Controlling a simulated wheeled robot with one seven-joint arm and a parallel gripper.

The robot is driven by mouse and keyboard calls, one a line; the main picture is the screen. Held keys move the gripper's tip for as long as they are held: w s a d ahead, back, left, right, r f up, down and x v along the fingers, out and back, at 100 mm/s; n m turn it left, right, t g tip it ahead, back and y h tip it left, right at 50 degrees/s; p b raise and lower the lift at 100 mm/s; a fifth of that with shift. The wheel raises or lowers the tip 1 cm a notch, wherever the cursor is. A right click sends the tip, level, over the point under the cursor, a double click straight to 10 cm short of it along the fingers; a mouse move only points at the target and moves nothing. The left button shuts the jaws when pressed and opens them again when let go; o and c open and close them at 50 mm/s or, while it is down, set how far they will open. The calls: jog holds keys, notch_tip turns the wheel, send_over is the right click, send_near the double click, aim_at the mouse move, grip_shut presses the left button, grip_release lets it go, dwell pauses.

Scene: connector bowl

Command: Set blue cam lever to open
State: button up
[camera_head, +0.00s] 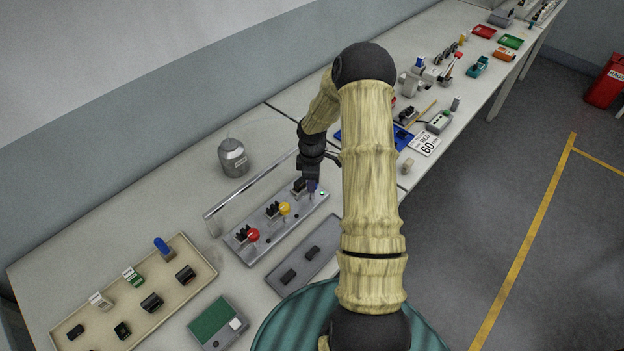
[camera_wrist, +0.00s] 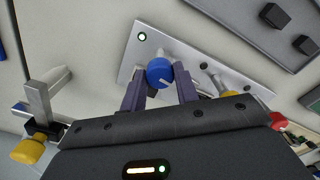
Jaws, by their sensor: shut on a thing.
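The blue cam lever shows in the wrist view as a round blue knob (camera_wrist: 159,72) with a pale mark, on a grey metal panel (camera_wrist: 130,55). My gripper (camera_wrist: 161,80) has its two purple fingers on either side of the knob, shut on it. In the head view my gripper (camera_head: 312,184) is at the far right end of the panel (camera_head: 268,246), and it hides most of the blue lever. A green light is lit beside the lever on the panel. The lever's shaft and exact angle are largely hidden.
On the same panel stand a yellow-knobbed lever (camera_head: 284,209) and a red-knobbed lever (camera_head: 253,234). A clear rail runs behind the panel. A grey plate (camera_head: 310,255) with black blocks lies in front, a grey canister (camera_head: 233,158) behind, and a beige tray (camera_head: 205,270) at left.

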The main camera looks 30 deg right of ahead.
jog(key=shift+d+n, duration=0.1)
jog(key=shift+n, duration=0.5)
jog(key=o, duration=1)
jog(key=shift+c, duration=0.2)
notch_tip(320, 180, up, 18)
jog(key=b, duration=0.3)
jog(key=shift+f, duration=0.25)
